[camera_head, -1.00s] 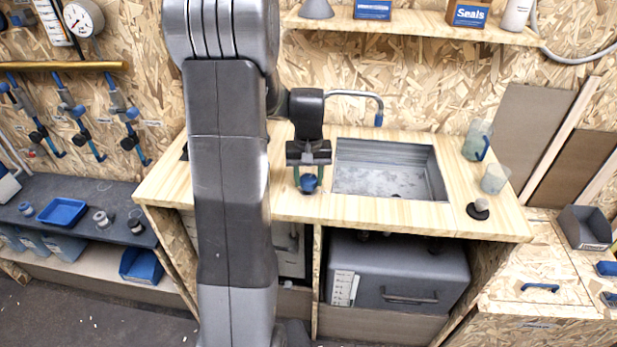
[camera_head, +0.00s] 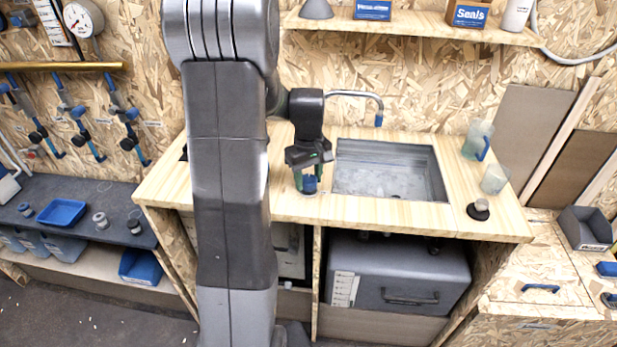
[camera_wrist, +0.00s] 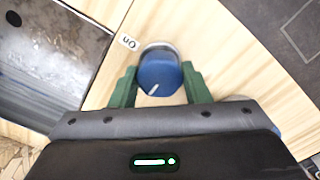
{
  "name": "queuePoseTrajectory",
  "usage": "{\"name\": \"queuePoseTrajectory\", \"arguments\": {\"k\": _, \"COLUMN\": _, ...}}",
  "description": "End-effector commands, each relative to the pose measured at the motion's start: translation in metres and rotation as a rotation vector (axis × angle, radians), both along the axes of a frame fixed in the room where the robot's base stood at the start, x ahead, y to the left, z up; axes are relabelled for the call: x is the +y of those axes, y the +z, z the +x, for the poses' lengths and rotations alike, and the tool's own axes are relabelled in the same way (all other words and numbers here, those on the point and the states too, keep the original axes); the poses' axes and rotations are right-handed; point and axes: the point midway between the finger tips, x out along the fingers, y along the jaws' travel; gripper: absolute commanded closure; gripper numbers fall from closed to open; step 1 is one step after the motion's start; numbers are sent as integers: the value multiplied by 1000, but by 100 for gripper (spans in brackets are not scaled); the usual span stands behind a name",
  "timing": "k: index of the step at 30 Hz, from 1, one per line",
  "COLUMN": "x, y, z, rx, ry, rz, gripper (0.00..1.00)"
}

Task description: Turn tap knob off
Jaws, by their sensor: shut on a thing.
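The blue tap knob (camera_wrist: 158,76) is on the wooden counter, with a white pointer line on its top. A small label reading "On" (camera_wrist: 128,42) lies beside it; in the wrist view the pointer line faces away from that label. My gripper (camera_wrist: 160,88) has its green fingers on either side of the knob and is shut on it. In the head view my gripper (camera_head: 308,180) is at the counter's front left of the sink, and the knob (camera_head: 310,185) shows just below it. The tap spout (camera_head: 355,95) with a blue tip reaches toward the sink (camera_head: 390,172).
A green jug (camera_head: 477,140), a clear cup (camera_head: 495,178) and a dark stopper (camera_head: 478,209) stand on the counter right of the sink. A shelf (camera_head: 410,26) with boxes runs above. The counter strip in front of the sink is clear.

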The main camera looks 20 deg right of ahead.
Motion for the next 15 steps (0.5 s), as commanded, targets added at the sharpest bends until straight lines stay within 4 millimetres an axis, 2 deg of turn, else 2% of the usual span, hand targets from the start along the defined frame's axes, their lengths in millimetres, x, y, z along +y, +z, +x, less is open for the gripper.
{"name": "queuePoseTrajectory", "arguments": {"k": 9, "x": -1, "y": 2, "z": 1, "rx": -5, "ry": 4, "rz": -3, "gripper": 80}}
{"name": "queuePoseTrajectory", "arguments": {"k": 10, "x": -1, "y": 2, "z": 1, "rx": -5, "ry": 4, "rz": -3, "gripper": 54}}
{"name": "queuePoseTrajectory", "arguments": {"k": 13, "x": -1, "y": 2, "z": 1, "rx": -3, "ry": 3, "rz": -3, "gripper": 36}}
{"name": "queuePoseTrajectory", "arguments": {"k": 15, "x": 0, "y": 1, "z": 1, "rx": -2, "ry": 3, "rz": -3, "gripper": 36}}
